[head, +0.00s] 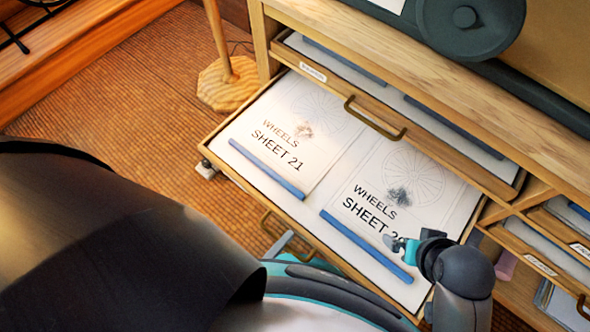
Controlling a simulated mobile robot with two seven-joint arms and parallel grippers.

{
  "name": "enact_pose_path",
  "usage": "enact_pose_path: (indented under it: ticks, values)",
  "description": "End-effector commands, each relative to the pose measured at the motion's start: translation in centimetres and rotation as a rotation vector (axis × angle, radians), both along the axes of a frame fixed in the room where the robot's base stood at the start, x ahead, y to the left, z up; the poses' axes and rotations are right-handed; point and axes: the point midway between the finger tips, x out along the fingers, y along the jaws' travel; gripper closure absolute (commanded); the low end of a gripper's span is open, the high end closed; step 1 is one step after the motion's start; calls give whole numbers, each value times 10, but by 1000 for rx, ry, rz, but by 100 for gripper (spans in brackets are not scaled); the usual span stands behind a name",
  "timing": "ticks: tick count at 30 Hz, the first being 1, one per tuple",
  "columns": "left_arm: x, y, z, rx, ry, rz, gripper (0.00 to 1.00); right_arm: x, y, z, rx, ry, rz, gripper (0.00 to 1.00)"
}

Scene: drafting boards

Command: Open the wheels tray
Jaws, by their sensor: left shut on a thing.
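The wheels tray (233,171) is a wooden drawer pulled well out from the cabinet. Two sheets lie in it, one reading "WHEELS SHEET 21" (300,112), the other a wheels sheet (425,185) with its number partly covered. Its brass handle (308,252) is on the front edge. My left gripper (280,243) is at this handle, shut on it, largely hidden behind my own dark arm link. My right gripper (398,243) is over the tray's right front part, in front of the second sheet; its opening is unclear.
Above is another tray with a brass handle (374,118), open a little. More labelled trays (540,262) are at the right. A wooden stand with an octagonal foot (228,84) is left of the cabinet. Brown carpet (120,105) is clear at the left.

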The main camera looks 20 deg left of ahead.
Motion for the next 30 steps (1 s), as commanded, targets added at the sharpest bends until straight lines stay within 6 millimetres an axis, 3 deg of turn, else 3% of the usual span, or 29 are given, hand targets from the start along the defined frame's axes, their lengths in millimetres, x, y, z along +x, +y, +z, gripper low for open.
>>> enact_pose_path:
  ticks: [6,17,18,24,30]
  values:
    - [-11,3,0,-1,0,0,100,0,0,0,0,-1,0,0]
    - [-12,4,0,0,0,0,100,0,0,0,0,-1,0,0]
    - [-12,4,0,0,0,0,82,0,0,0,0,-1,0,0]
    - [-12,4,0,0,0,0,59,0,0,0,1,-1,-1,0]
    - [-12,4,0,0,0,1,56,0,0,0,0,0,-1,0]
